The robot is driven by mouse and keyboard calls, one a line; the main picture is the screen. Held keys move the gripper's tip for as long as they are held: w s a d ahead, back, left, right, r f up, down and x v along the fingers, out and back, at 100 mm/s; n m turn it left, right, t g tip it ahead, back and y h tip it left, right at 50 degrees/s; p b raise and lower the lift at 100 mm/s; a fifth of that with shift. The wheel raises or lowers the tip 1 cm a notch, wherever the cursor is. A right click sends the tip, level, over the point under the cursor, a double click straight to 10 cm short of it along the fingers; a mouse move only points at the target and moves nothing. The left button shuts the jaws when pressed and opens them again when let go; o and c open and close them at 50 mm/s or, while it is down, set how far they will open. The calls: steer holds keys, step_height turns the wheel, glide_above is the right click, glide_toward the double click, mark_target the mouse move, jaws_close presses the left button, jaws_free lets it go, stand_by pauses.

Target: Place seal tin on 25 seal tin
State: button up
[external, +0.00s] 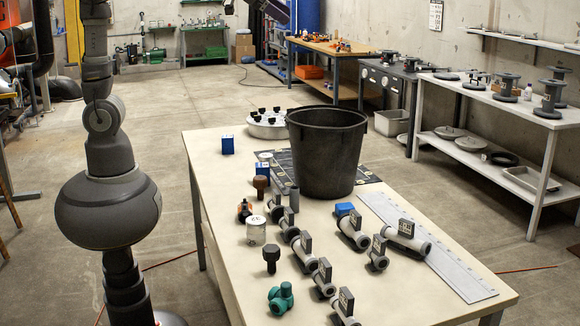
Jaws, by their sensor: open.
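A pale cylindrical tin (256,231) with a small dark label stands upright on the table (225,190), left of the row of grey pipe fittings; it looks like the seal tin. A dark mat (370,178) with pale marks lies behind and around the black bucket, which hides part of it. A small pale round thing (265,156) is at the mat's left edge. I cannot read which place or tin is marked 25.
The tall black bucket (327,150) stands mid-table. A white tub (268,125) is behind; a pale ruled strip (430,250) lies right. The front-left tabletop is clearer.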

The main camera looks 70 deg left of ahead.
steer(key=s+a+r+n+t, duration=0.2)
steer(key=s+a+r, duration=0.2)
steer(key=r, duration=0.5)
steer(key=s+a+r+n+t+y, duration=0.1)
steer(key=s+a+r+n+t, duration=0.1)
steer(key=r, duration=0.8)
steer(key=s+a+t, duration=0.1)
steer(key=s+a, duration=0.1)
steer(key=s, duration=0.1)
steer(key=shift+s+r+n, duration=0.3)
steer(key=shift+n, duration=0.1)
steer(key=shift+f, duration=0.15)
